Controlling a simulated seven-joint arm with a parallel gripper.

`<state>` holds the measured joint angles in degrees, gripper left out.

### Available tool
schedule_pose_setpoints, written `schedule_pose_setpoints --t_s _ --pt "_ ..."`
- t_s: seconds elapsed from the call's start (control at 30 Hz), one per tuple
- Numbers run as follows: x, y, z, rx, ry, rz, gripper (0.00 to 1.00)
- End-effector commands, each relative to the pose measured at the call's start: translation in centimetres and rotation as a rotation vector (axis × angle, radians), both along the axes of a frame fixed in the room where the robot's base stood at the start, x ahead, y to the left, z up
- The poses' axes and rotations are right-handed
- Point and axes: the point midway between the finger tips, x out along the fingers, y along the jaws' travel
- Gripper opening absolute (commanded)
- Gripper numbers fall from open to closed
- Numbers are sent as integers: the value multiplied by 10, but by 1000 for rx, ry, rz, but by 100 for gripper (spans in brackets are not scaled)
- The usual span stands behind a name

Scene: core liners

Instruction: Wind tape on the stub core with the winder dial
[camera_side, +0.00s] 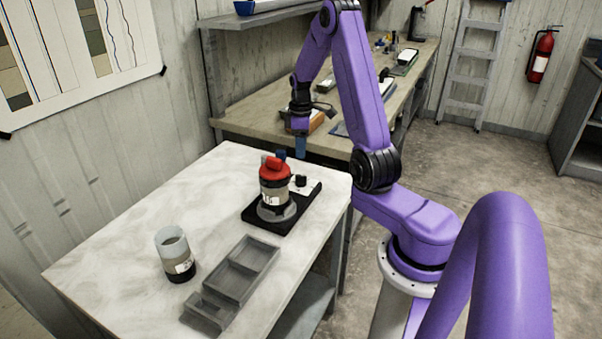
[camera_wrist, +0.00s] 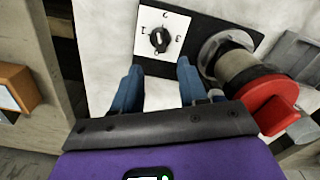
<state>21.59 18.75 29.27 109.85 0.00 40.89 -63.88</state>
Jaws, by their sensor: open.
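The winder is a black base (camera_side: 255,222) on the pale table, with a grey round seat. A short core (camera_side: 272,190) with a pale label, black bands and a red cap stands upright on the seat; it also shows in the wrist view (camera_wrist: 240,65). The winder dial (camera_wrist: 160,39) is a black knob on a white lettered plate; its white mark looks roughly upright. It also shows in the side view (camera_side: 300,181). My gripper (camera_wrist: 158,70) is open and empty, its blue fingers either side of the space below the dial in the picture. It does not touch the knob.
A second upright core (camera_side: 175,255), clear above and black below, stands at the table's left. A grey compartment tray (camera_side: 228,283) lies at the front, looking empty. Behind is a wooden bench (camera_side: 265,110) with several items. The table's middle is clear.

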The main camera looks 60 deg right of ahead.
Motion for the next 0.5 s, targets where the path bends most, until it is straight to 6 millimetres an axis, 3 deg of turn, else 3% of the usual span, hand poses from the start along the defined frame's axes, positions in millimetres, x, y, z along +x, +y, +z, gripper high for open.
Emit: schedule_pose_setpoints --t_s 0.3,0.5 --pt "-1 1 -60 4 4 -1 43" --pt "0 0 -85 1 2 -1 43"
